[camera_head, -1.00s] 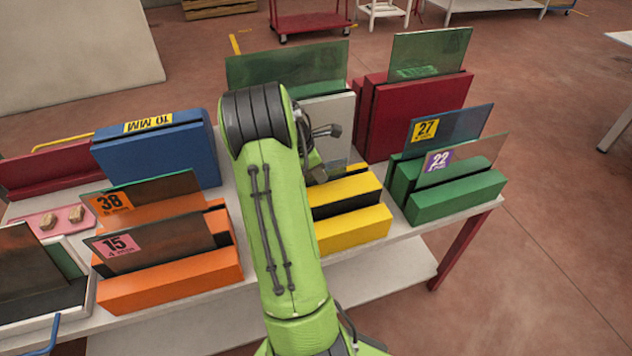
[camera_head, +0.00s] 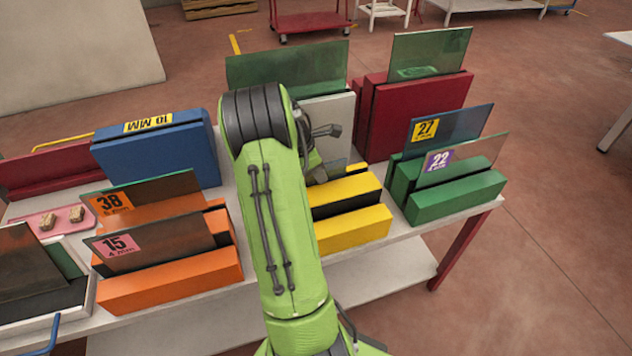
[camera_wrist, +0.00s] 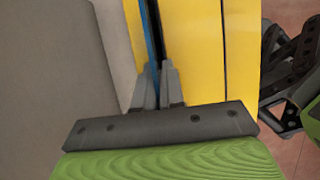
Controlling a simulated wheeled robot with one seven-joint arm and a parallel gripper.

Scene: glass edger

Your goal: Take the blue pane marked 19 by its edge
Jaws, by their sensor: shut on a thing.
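In the wrist view a blue pane (camera_wrist: 149,45) shows as a thin blue strip, nearly edge-on, at a slot of the yellow rack (camera_wrist: 205,50). My gripper (camera_wrist: 157,84) is shut on the pane, with one grey finger on each side of it. The number on this pane is not visible.
Right of the yellow rack is a green rack (camera_head: 455,199) with panes 27 (camera_head: 466,124) and 22 (camera_head: 480,156). Orange racks (camera_head: 175,281) with panes 38 (camera_head: 150,195) and 15 (camera_head: 175,242) are left. A pale grey rack (camera_head: 338,118) stands close behind.

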